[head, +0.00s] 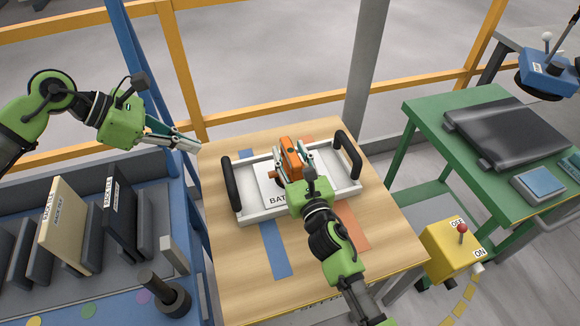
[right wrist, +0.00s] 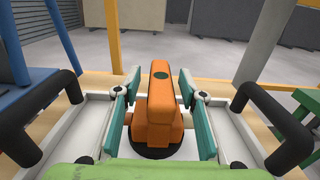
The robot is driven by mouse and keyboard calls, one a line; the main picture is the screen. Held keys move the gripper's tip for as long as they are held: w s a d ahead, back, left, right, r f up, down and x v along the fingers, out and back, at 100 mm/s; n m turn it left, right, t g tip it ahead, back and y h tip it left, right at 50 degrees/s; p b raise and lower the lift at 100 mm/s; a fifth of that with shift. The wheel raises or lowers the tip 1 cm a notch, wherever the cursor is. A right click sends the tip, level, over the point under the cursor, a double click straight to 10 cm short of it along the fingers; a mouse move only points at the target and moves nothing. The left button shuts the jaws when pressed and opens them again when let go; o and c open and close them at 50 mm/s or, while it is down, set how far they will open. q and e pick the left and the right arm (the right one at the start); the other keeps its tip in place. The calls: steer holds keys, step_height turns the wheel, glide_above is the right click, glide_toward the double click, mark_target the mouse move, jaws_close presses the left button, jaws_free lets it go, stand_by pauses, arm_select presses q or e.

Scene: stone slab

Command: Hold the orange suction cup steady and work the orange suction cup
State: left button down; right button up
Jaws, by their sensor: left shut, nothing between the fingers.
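The orange suction cup (head: 291,158) stands upright on a white, black-handled tray (head: 246,215), with its dark round base on the white surface. In the right wrist view the cup (right wrist: 160,100) is in the middle, with a dark green spot on top. My right gripper (head: 297,160) is around it, one finger on each side. In the right wrist view the fingers (right wrist: 161,85) are apart, with narrow gaps beside the orange body. My left gripper (head: 196,146) is shut and empty, above the wooden table's left back corner, apart from the cup.
The tray rests on a wooden table (head: 380,240) with blue and orange stripes. A blue rack (head: 100,300) with upright slabs stands left. A green bench (head: 425,110) with a dark slab stands right, beside a yellow switch box (head: 448,248). Yellow rails (head: 180,75) run behind.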

steer(key=v, duration=1.2)
stand_by(0.5)
